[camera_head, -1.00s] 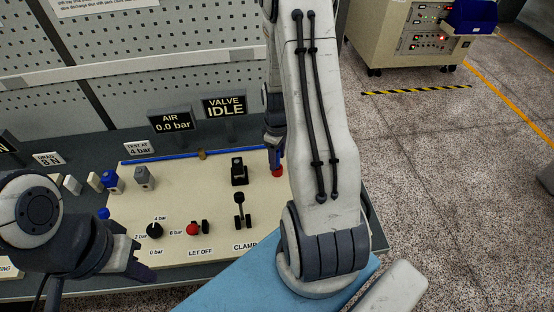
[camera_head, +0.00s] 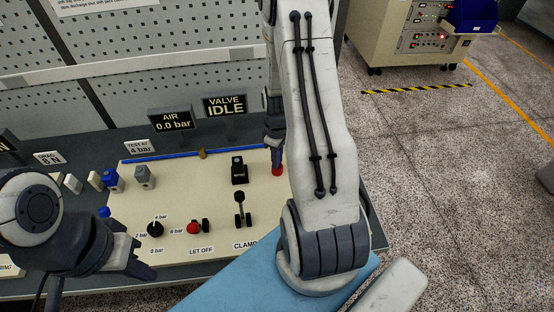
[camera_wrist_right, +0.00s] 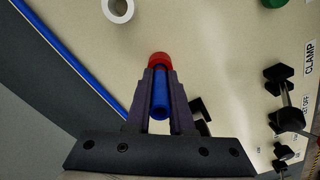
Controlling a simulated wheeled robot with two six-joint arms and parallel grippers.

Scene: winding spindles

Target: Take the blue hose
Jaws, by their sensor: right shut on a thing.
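In the right wrist view, a short upright blue length of the blue hose (camera_wrist_right: 159,104) lies between the two fingers of my right gripper (camera_wrist_right: 160,90), with a red end (camera_wrist_right: 158,59) just past the fingertips. My right gripper is shut on it. In the head view, my right gripper (camera_head: 276,156) points down at the panel's back right, just above the red end (camera_head: 277,171). A long blue line (camera_head: 180,156) runs along the panel's back edge; whether it joins the held piece is hidden. My left gripper (camera_head: 150,262) hangs empty over the panel's front left; its opening is unclear.
The cream panel (camera_head: 185,215) carries a black clamp lever (camera_head: 239,211), a black block (camera_head: 238,170), a red knob (camera_head: 193,228) and a black dial (camera_head: 155,229). Signs (camera_head: 170,121) stand behind it. A white ring (camera_wrist_right: 117,9) shows in the right wrist view.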

